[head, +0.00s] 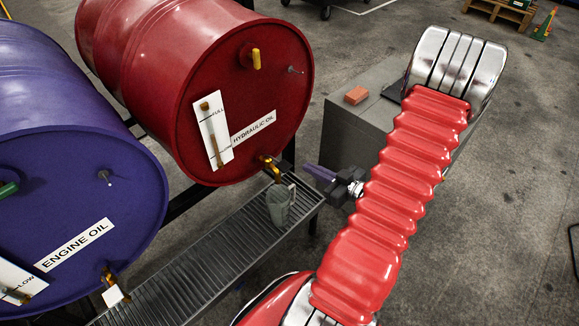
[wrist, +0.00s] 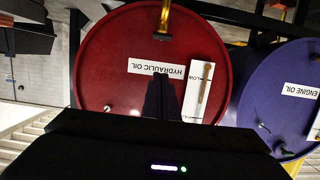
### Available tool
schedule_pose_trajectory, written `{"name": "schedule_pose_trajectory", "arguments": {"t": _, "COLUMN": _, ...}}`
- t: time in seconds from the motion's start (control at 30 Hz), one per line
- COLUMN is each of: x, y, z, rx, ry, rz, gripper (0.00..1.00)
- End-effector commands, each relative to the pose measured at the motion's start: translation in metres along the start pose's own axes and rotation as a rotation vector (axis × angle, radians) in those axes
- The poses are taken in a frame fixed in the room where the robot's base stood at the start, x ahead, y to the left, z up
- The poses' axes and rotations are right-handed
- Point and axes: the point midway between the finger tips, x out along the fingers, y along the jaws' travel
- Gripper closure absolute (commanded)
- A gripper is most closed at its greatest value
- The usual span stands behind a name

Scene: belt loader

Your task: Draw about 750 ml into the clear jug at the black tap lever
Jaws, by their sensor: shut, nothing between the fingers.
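The clear jug (head: 280,205), greyish in the head view, stands on the grated drip tray (head: 205,265) under the brass-yellow tap (head: 270,166) of the red hydraulic oil drum (head: 205,85). The liquid level in the jug cannot be made out. A dark shape sits beside the tap; I cannot tell if it is the black lever. My gripper (head: 308,170) is shut and empty, just right of the tap and jug, pointing left. In the wrist view its dark fingers (wrist: 160,95) face the upside-down red drum (wrist: 105,50), with a yellow tap part (wrist: 165,16) above them. The jug is not seen there.
A level gauge (head: 212,133) is on the red drum. A grey cabinet (head: 350,130) with an orange-red block (head: 356,95) stands behind my arm. Open floor (head: 500,200) lies right.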

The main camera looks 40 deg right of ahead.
Motion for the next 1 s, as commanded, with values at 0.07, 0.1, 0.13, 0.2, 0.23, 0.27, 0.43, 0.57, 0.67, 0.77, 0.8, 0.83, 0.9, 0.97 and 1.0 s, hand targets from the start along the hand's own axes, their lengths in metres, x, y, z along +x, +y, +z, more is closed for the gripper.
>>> {"name": "schedule_pose_trajectory", "arguments": {"t": 0.07, "x": 0.0, "y": 0.0, "z": 0.0, "rx": -0.001, "ry": -0.001, "rz": 0.0, "gripper": 1.0}}
{"name": "schedule_pose_trajectory", "arguments": {"t": 0.1, "x": 0.0, "y": 0.0, "z": 0.0, "rx": -0.001, "ry": -0.001, "rz": 0.0, "gripper": 1.0}}
{"name": "schedule_pose_trajectory", "arguments": {"t": 0.13, "x": 0.0, "y": 0.0, "z": 0.0, "rx": -0.001, "ry": -0.001, "rz": 0.0, "gripper": 1.0}}
{"name": "schedule_pose_trajectory", "arguments": {"t": 0.2, "x": 0.001, "y": 0.0, "z": 0.0, "rx": -0.001, "ry": -0.002, "rz": 0.0, "gripper": 1.0}}
{"name": "schedule_pose_trajectory", "arguments": {"t": 0.23, "x": 0.001, "y": 0.0, "z": 0.0, "rx": -0.001, "ry": -0.002, "rz": 0.0, "gripper": 1.0}}
{"name": "schedule_pose_trajectory", "arguments": {"t": 0.27, "x": 0.002, "y": 0.0, "z": 0.0, "rx": -0.001, "ry": -0.002, "rz": 0.0, "gripper": 1.0}}
{"name": "schedule_pose_trajectory", "arguments": {"t": 0.43, "x": 0.01, "y": 0.0, "z": 0.0, "rx": -0.002, "ry": -0.003, "rz": 0.0, "gripper": 1.0}}
{"name": "schedule_pose_trajectory", "arguments": {"t": 0.57, "x": 0.022, "y": 0.0, "z": 0.0, "rx": -0.002, "ry": -0.003, "rz": -0.001, "gripper": 1.0}}
{"name": "schedule_pose_trajectory", "arguments": {"t": 0.67, "x": 0.033, "y": 0.0, "z": 0.0, "rx": -0.002, "ry": -0.003, "rz": -0.001, "gripper": 1.0}}
{"name": "schedule_pose_trajectory", "arguments": {"t": 0.77, "x": 0.044, "y": 0.0, "z": 0.0, "rx": -0.002, "ry": -0.003, "rz": -0.001, "gripper": 1.0}}
{"name": "schedule_pose_trajectory", "arguments": {"t": 0.8, "x": 0.049, "y": -0.001, "z": 0.0, "rx": -0.002, "ry": -0.003, "rz": -0.002, "gripper": 1.0}}
{"name": "schedule_pose_trajectory", "arguments": {"t": 0.83, "x": 0.052, "y": 0.0, "z": 0.0, "rx": -0.002, "ry": -0.003, "rz": -0.002, "gripper": 1.0}}
{"name": "schedule_pose_trajectory", "arguments": {"t": 0.9, "x": 0.061, "y": 0.0, "z": 0.0, "rx": -0.002, "ry": -0.003, "rz": -0.002, "gripper": 1.0}}
{"name": "schedule_pose_trajectory", "arguments": {"t": 0.97, "x": 0.068, "y": 0.0, "z": 0.0, "rx": -0.002, "ry": -0.003, "rz": -0.001, "gripper": 1.0}}
{"name": "schedule_pose_trajectory", "arguments": {"t": 1.0, "x": 0.073, "y": 0.0, "z": 0.0, "rx": -0.002, "ry": -0.003, "rz": -0.002, "gripper": 1.0}}
